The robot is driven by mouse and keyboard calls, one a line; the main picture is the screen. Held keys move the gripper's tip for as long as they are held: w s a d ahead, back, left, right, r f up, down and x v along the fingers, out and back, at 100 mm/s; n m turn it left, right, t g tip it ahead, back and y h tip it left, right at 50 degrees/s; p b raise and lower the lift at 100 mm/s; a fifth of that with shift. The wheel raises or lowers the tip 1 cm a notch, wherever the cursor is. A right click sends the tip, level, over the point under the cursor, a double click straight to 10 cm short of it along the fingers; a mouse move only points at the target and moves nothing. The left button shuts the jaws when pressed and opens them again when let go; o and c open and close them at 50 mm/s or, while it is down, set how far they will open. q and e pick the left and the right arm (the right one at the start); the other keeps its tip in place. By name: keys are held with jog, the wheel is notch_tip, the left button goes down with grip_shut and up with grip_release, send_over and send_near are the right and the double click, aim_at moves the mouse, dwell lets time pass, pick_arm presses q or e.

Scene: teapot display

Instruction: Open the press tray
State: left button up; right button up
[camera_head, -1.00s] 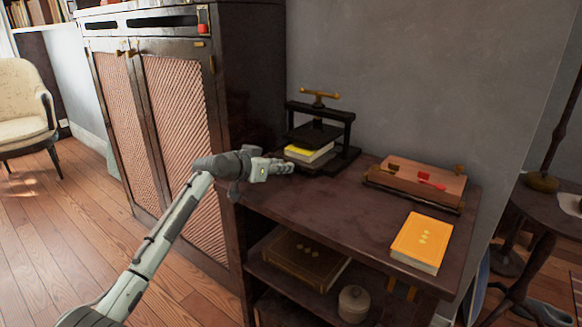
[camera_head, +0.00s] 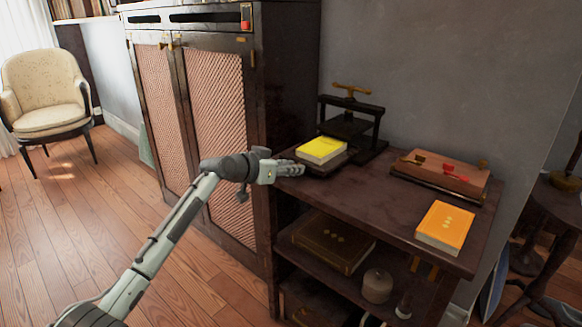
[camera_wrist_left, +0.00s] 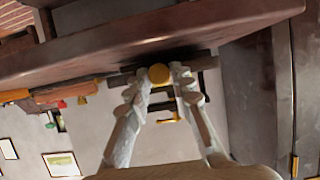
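The black book press (camera_head: 372,122) with a brass handle on top stands at the back of the dark side table. Its dark tray (camera_head: 336,167) is slid out toward the front, with a yellow book (camera_head: 321,149) lying on it, clear of the pressing plate. My left gripper (camera_head: 300,169) is at the tray's front edge. In the left wrist view, the fingers of my left gripper (camera_wrist_left: 160,82) close from both sides on a round brass knob (camera_wrist_left: 159,74) at the tray's front. My right gripper is in neither view.
A wooden box (camera_head: 440,175) with red pieces on top and an orange book (camera_head: 445,226) are on the table to the right. A brown book (camera_head: 332,243) and a lidded jar (camera_head: 377,286) are on the lower shelf. A tall cabinet (camera_head: 222,105) stands close on the left.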

pick_arm(q)
jog(key=o, duration=0.4)
jog(key=v, duration=1.2)
jog(key=shift+a+f, duration=0.1)
jog(key=s+a+f+n+g+y, duration=0.1)
jog(key=s+f, duration=0.2)
jog(key=f, duration=0.5)
jog(key=s+a+f+n+g+y, duration=0.15)
jog(key=s+f, duration=0.25)
jog(key=f, duration=0.4)
jog(key=s+a+f+n+g+y, duration=0.1)
jog(key=s+a+f+y, duration=0.1)
jog(key=s+f, duration=0.6)
jog(key=s+a+f+n+g+y, duration=0.1)
jog(key=s+a+f, duration=0.4)
jog(key=s, duration=0.8)
jog(key=s+a+f+n+g+y, duration=0.1)
jog(key=s+a+f+g+y, duration=0.2)
jog(key=s+f, duration=0.8)
jog(key=shift+a+f+y, duration=0.3)
jog(key=shift+a+y, duration=0.05)
jog(key=shift+a, duration=0.35)
